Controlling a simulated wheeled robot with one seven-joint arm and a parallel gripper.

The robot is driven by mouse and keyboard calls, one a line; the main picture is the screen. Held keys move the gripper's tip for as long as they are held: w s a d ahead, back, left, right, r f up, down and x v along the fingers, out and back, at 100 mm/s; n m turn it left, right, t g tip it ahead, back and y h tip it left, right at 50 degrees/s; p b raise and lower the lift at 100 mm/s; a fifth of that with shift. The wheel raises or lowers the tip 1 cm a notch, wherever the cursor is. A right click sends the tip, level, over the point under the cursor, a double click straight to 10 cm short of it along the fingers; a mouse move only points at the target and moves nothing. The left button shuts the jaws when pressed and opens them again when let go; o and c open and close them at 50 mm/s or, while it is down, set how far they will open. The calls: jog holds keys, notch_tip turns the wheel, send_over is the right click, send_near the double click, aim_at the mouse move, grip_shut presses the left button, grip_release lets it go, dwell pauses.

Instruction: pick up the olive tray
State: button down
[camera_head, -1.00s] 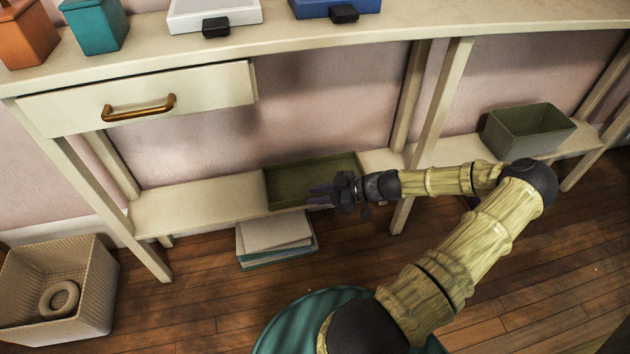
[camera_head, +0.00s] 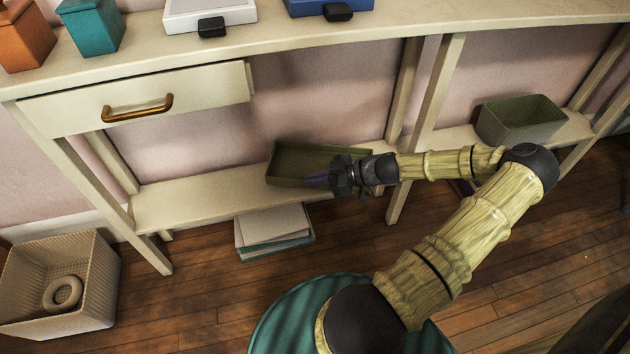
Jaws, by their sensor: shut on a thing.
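The olive tray (camera_head: 290,163) is a shallow, dark green rectangular tray at the lower shelf (camera_head: 200,199) of the console table. My gripper (camera_head: 318,179) reaches in from the right and is shut on the tray's near side. The tray looks raised a little off the shelf and turned, though its underside is hidden. My gripper and wrist cover part of its right and near side.
The tabletop (camera_head: 385,28) overhangs the shelf, with a leg (camera_head: 425,130) right of the tray. A deeper green bin (camera_head: 520,122) stands on the shelf at right. Papers or books (camera_head: 272,230) lie stacked below. A woven basket (camera_head: 85,305) holds a ring (camera_head: 63,293).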

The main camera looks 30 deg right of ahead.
notch_tip(320, 180, up, 6)
jog(key=p, duration=0.2)
jog(key=shift+r+p, duration=0.1)
jog(key=shift+p, duration=0.2)
